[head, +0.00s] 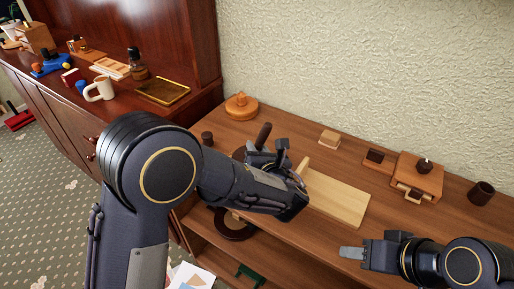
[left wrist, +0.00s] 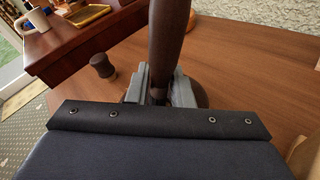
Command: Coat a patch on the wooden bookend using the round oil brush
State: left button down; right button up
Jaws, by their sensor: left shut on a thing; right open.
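My left gripper (head: 266,157) is shut on a dark brown upright handle (head: 263,135), which looks like that of the round oil brush. In the left wrist view the handle (left wrist: 168,40) rises between the two grey fingers (left wrist: 159,90). A round dark brown part (left wrist: 202,96) shows behind and below the fingers; my gripper hides most of it. A pale wooden piece (head: 338,198), probably the bookend, lies to the right of my left gripper on the wooden top, its left end partly hidden. My right gripper (head: 352,252) is open and empty near the front edge, below the pale piece.
Small blocks (head: 330,138), a wooden box (head: 418,176) and a dark cup (head: 481,193) line the wall. A cabinet at left holds a mug (head: 100,88) and a gold tray (head: 163,91).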

pick_arm(q)
jog(key=shift+f+b, duration=0.4)
jog(key=shift+f, duration=0.2)
pick_arm(e)
jog(key=shift+f, duration=0.45)
dwell(0.6)
pick_arm(q)
jog(key=shift+r, duration=0.15)
pick_arm(e)
jog(key=shift+r, duration=0.15)
pick_arm(q)
notch_tip(320, 180, up, 7)
jog(key=p, duration=0.5)
jog(key=shift+p, duration=0.3)
pick_arm(e)
notch_tip(320, 180, up, 5)
jog(key=shift+r, duration=0.1)
